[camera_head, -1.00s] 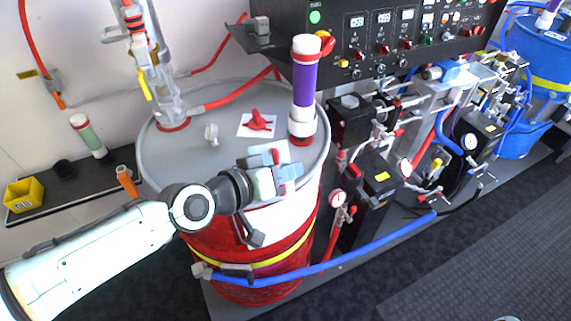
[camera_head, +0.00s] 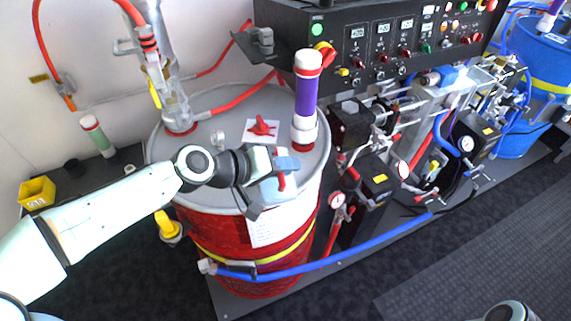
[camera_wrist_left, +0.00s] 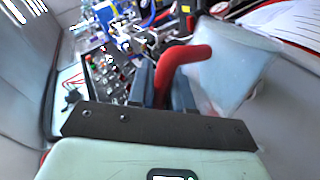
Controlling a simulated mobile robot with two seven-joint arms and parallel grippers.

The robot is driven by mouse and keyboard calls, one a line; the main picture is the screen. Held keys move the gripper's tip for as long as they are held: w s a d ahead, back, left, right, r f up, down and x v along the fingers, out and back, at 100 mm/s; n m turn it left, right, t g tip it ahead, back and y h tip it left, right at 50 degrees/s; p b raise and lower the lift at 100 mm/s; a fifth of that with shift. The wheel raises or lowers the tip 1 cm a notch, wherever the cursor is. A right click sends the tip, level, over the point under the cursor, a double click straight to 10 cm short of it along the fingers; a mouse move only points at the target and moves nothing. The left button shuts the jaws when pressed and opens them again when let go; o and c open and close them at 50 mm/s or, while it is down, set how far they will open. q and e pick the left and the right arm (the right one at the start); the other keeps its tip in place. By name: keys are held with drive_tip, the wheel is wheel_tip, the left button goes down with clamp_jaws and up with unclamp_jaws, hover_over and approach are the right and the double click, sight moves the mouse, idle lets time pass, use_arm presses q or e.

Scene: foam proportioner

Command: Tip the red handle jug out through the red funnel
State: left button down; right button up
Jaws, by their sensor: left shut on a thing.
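My left gripper (camera_head: 281,178) is over the front edge of the red drum's lid (camera_head: 225,104). It is shut on the red handle of a translucent whitish jug (camera_head: 284,196). In the left wrist view the red handle (camera_wrist_left: 187,60) rises between the dark fingers (camera_wrist_left: 165,88), and the jug body (camera_wrist_left: 236,64) is just to its right. I cannot tell how far the jug is tilted or what it contains. A red piece (camera_head: 262,127) lies on a white sheet on the lid. I cannot make out a red funnel for certain.
A purple tube (camera_head: 306,95) stands on the lid's right side, and a clear pump fitting (camera_head: 175,105) at its back left. A black control panel (camera_head: 390,40) is behind. A yellow piece (camera_head: 168,224) is left of the drum. Blue hose (camera_head: 370,245) crosses in front.

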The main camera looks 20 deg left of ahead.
use_arm(q)
drive_tip(key=shift+w+a+r+n+g+h+p, duration=0.75)
drive_tip(key=shift+w+a+r+n+p, duration=0.2)
drive_tip(key=shift+w+r, duration=0.15)
drive_tip(key=shift+w+a+r+n+g+h+p, duration=0.25)
drive_tip(key=shift+w+a+n+g+p, duration=0.15)
drive_tip(key=shift+w+p, duration=0.1)
drive_tip(key=shift+w+a+r+n+g+h+p, duration=0.1)
drive_tip(key=shift+w+a+r+n+g+p, duration=0.15)
drive_tip(key=shift+w+a+g+p, duration=0.2)
use_arm(e)
drive_tip(key=w+r, duration=0.3)
drive_tip(key=r, duration=0.2)
drive_tip(key=shift+w+r, duration=0.2)
drive_tip(key=shift+w, duration=0.2)
